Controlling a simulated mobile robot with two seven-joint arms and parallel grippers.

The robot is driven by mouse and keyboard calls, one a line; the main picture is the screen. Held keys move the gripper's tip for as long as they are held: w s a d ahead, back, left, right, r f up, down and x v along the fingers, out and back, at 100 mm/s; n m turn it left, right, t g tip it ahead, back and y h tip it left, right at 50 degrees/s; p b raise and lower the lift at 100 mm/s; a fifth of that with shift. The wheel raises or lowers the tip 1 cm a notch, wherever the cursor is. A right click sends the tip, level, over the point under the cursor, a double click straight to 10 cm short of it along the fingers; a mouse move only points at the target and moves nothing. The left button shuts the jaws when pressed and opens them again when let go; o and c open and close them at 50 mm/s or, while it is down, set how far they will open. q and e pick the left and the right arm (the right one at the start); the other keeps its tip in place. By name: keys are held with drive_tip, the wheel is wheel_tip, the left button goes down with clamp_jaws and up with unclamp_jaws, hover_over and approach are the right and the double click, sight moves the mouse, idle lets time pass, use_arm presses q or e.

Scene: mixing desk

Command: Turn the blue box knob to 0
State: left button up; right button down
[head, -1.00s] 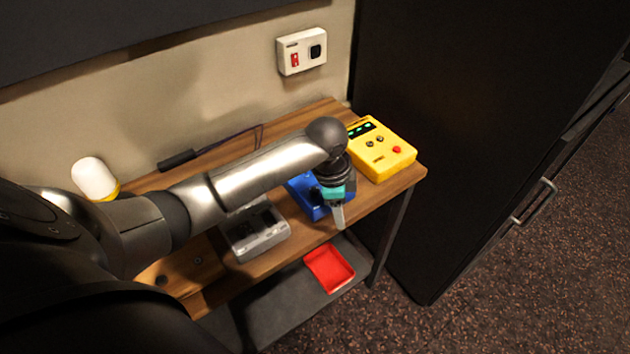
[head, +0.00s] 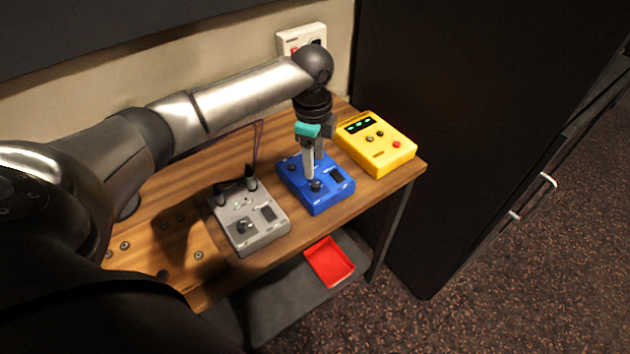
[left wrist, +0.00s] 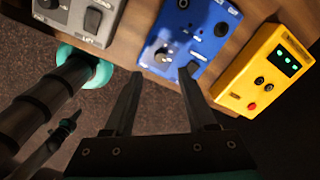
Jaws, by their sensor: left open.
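The blue box (head: 327,196) lies on the wooden desk between a grey box and a yellow box. Its dark knob (head: 317,186) is near the front edge, just below my left gripper (head: 311,176). In the left wrist view the blue box (left wrist: 208,40) shows at the top, with its round knob (left wrist: 163,57) beyond the tips of my left gripper (left wrist: 160,74). The two fingers are spread and hold nothing. They point down toward the knob; I cannot tell whether they touch it. The number it points at is too small to read. My right gripper is not in view.
The grey box (head: 262,234) with a knob and switch is left of the blue box. The yellow box (head: 385,155) is at the right. A red tray (head: 330,262) lies on the lower shelf. A white wall box (head: 290,40) hangs behind my arm.

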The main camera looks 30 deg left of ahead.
sight(315, 184)
use_arm(q)
drive_tip(key=f, duration=0.3)
drive_tip(key=f+b, duration=0.1)
drive_tip(key=f, duration=0.3)
drive_tip(key=shift+w+f, duration=0.2)
drive_tip(key=shift+f, duration=0.1)
drive_tip(key=shift+c, duration=0.3)
clamp_jaws()
